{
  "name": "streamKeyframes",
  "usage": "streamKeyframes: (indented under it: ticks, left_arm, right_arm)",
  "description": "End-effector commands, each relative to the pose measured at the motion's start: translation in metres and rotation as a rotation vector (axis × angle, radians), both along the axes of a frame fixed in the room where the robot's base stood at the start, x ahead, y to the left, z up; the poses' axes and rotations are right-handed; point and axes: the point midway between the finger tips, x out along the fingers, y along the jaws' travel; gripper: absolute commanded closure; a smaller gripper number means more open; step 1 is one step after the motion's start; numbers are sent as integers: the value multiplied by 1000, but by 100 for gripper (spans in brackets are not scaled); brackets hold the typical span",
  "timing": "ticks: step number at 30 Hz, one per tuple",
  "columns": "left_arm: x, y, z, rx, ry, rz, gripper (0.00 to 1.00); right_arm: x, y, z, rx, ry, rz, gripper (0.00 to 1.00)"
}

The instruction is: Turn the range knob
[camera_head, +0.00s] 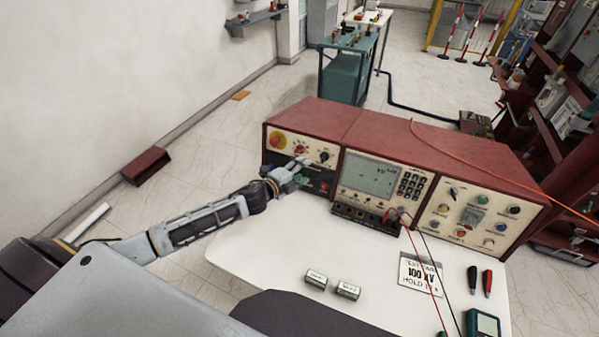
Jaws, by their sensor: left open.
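A long red test console (400,145) stands on the white table. Its left panel has a red knob on yellow (277,141), a smaller red control (300,149) and a black knob (324,156). Its right panel has another black knob (453,194) and several coloured buttons. Labels are too small to read, so I cannot tell which knob is the range knob. My left gripper (299,168) is open in front of the left panel, just below and left of its black knob. It hides part of the lower panel; contact cannot be told. My right gripper is not in view.
The white table (265,235) has clear room at its left and middle.

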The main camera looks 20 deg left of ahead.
Motion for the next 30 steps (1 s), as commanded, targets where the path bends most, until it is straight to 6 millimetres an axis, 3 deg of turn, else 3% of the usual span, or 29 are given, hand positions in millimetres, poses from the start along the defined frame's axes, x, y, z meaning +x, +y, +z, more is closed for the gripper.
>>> streamKeyframes:
  ticks: [30]
  left_arm:
    - [-8,2,2,1,0,-1,45]
  right_arm:
    - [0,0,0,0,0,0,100]
